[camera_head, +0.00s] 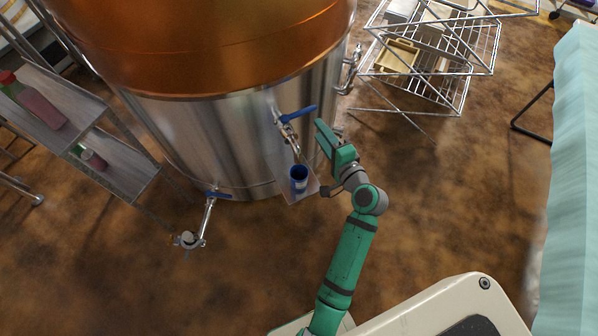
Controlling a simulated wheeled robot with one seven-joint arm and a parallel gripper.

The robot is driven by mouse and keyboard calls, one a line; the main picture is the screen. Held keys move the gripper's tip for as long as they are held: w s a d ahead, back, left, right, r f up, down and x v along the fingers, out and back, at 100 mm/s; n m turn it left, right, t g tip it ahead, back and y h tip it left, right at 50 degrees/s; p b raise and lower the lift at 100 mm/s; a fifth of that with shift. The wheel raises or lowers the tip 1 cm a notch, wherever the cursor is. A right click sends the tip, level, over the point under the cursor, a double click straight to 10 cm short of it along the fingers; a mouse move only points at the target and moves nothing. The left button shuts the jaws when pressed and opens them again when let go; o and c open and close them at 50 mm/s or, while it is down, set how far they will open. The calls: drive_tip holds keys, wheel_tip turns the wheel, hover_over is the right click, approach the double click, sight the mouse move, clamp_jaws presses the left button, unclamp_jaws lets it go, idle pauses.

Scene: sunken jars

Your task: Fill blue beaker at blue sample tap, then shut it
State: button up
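The blue beaker (299,187) stands upright on a small metal shelf (309,187) at the front of the big tank. Its inside looks dark, and I cannot tell how much liquid it holds. The blue sample tap (289,128) is on the tank wall above it, its spout coming down over the beaker. The tap's blue lever (298,114) sticks out to the right, slightly upward; I cannot make out any flow. My gripper (326,160) is just right of the tap and beaker, apart from the lever. Its fingers are too small and overlapped to read.
The copper-and-steel tank (215,125) fills the upper left. A lower valve (212,194) with a pipe juts from its base. A shelf rack (125,170) with bottles stands left. A wire rack (440,70) stands upper right. Brown floor right of my arm is clear.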

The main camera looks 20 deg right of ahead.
sight(307, 113)
drive_tip(key=shift+w, duration=0.1)
drive_tip(key=shift+y, duration=0.3)
drive_tip(key=shift+w+f, duration=0.25)
drive_tip(key=shift+w, duration=1.45)
drive_tip(key=shift+w+f, duration=0.2)
drive_tip(key=shift+w, duration=1.5)
drive_tip(key=shift+w+f, duration=0.25)
drive_tip(key=shift+w, duration=1.45)
clamp_jaws()
